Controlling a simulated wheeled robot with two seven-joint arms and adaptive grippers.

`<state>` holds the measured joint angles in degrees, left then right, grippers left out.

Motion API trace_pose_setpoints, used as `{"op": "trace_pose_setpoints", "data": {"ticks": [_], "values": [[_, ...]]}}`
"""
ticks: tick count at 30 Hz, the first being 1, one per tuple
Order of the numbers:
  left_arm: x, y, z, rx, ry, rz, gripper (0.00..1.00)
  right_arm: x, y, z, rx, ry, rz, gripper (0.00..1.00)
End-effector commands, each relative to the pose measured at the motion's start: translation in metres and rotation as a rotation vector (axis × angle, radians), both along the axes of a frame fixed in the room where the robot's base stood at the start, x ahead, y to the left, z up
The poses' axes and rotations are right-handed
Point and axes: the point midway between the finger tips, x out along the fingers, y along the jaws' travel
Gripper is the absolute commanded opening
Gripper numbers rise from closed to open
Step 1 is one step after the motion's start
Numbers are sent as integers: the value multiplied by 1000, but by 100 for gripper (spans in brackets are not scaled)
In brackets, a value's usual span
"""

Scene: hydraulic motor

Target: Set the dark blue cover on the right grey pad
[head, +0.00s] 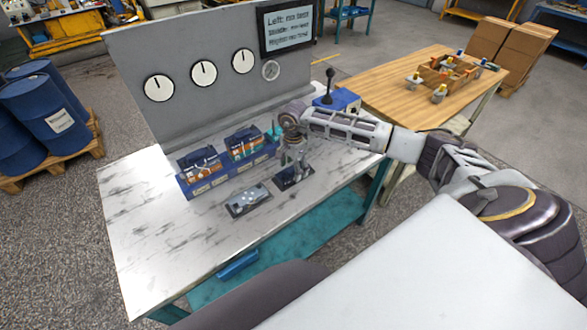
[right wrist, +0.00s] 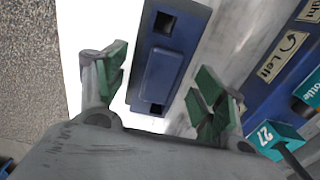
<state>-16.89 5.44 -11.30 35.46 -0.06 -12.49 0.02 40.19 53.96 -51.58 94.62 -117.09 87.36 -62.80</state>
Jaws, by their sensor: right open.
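The dark blue cover (right wrist: 158,66) shows in the right wrist view, a long block with a raised middle and a dark square opening at each end. It lies between the spread green-padded fingers of my right gripper (right wrist: 162,88), with a gap on each side. In the head view the right gripper (head: 293,160) points down over a dark flat piece (head: 286,183), partly hidden by the fingers, which looks like the cover. I cannot tell whether a grey pad lies beneath it. A dark-edged grey pad or plate (head: 249,199) lies to its left. My left gripper is not in view.
A blue rack (head: 195,190) with two blue and orange units stands behind. A blue box with a black lever (head: 340,98) is at the right back, before a grey gauge panel (head: 200,75). The front and left of the bench (head: 135,215) are clear.

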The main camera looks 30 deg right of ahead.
Motion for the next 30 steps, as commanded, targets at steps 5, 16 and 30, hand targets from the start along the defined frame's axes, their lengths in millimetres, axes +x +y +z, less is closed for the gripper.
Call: {"op": "trace_pose_setpoints", "data": {"ticks": [5, 16, 30], "values": [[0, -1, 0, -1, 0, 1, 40, 1, 0, 20, 0, -2, 0, 69], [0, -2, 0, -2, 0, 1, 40, 1, 0, 74, 1, -4, 0, 69], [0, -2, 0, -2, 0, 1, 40, 0, -1, 112, 0, -1, 0, 69]]}}
